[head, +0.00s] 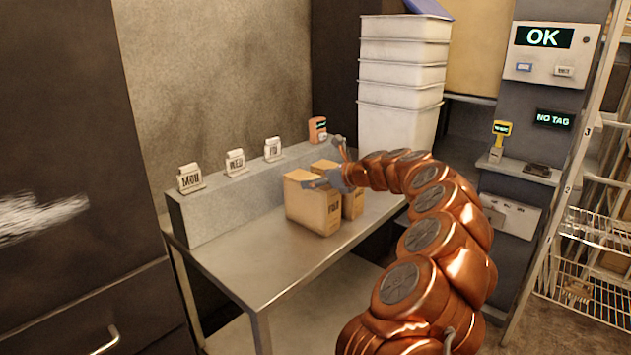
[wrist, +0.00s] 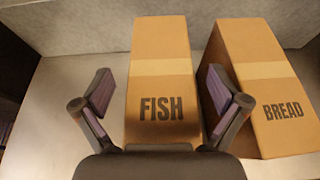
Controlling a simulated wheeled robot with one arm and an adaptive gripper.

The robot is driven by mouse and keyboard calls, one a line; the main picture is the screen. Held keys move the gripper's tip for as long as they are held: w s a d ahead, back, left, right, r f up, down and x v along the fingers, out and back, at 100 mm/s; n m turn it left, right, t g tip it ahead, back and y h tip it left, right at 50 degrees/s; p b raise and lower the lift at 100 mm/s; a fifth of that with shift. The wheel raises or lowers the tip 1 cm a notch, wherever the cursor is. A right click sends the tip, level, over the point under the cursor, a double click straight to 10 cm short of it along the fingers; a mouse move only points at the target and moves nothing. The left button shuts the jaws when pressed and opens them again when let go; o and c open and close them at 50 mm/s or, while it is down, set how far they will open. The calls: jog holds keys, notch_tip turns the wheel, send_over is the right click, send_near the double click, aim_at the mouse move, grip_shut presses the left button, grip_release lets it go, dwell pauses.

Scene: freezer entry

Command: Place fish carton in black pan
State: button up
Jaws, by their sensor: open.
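The fish carton (wrist: 160,85) is a tan box lettered FISH, in the middle of the wrist view. In the head view I take it to be the nearer carton (head: 308,205) on the steel table. A similar bread carton (wrist: 262,80) stands close on its right in the wrist view and behind it in the head view (head: 354,202). My gripper (wrist: 168,95) is open, its fingers spread to either side of the fish carton in the wrist view. In the head view my gripper (head: 328,163) is over the cartons' tops. I cannot make out a black pan.
The steel table (head: 265,265) is clear in front of the cartons. Stacked white bins (head: 402,80) stand beyond, with a panel post (head: 535,110) and ladder (head: 575,150) at right.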

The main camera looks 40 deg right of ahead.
jog(key=v, duration=1.1)
jog(key=shift+b, duration=0.35)
jog(key=shift+s, duration=0.1)
